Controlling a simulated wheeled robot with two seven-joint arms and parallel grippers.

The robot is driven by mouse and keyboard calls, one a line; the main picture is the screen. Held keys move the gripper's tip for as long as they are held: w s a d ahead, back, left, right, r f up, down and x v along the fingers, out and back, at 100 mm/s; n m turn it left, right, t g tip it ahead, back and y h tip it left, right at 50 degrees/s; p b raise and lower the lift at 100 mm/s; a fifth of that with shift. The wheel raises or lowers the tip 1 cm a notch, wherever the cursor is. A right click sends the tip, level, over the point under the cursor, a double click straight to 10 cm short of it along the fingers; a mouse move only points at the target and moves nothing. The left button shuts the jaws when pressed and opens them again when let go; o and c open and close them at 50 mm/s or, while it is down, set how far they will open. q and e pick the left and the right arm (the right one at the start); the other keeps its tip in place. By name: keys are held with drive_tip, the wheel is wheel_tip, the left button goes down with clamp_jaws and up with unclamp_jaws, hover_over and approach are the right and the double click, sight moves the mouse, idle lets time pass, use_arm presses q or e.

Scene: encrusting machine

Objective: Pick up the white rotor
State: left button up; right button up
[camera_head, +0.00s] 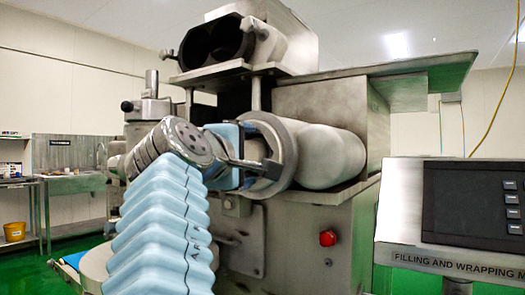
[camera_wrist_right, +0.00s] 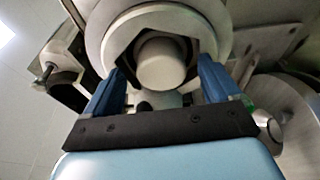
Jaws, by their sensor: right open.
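The white rotor (camera_wrist_right: 162,66) shows in the right wrist view as a pale, rounded cylinder end inside a grey metal ring (camera_wrist_right: 112,38). My right gripper (camera_wrist_right: 163,72) is open, with one blue finger on each side of the rotor's end. I cannot tell whether the fingers touch it. In the head view my right gripper (camera_head: 262,162) is at the ring (camera_head: 284,160) on the front of the machine, at the end of my blue-sleeved arm. The rotor cannot be made out there behind the gripper and ring. My left gripper is not in view.
The steel machine body (camera_head: 310,225) with a red button (camera_head: 327,238) stands close around the gripper. A control panel (camera_head: 455,215) is at the right. A round metal part (camera_wrist_right: 285,110) lies close to the gripper's right side in the wrist view.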

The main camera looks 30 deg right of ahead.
drive_tip(key=shift+w+d, duration=0.35)
drive_tip(key=shift+w, duration=0.25)
drive_tip(key=shift+s, duration=0.1)
drive_tip(key=c, duration=1.4)
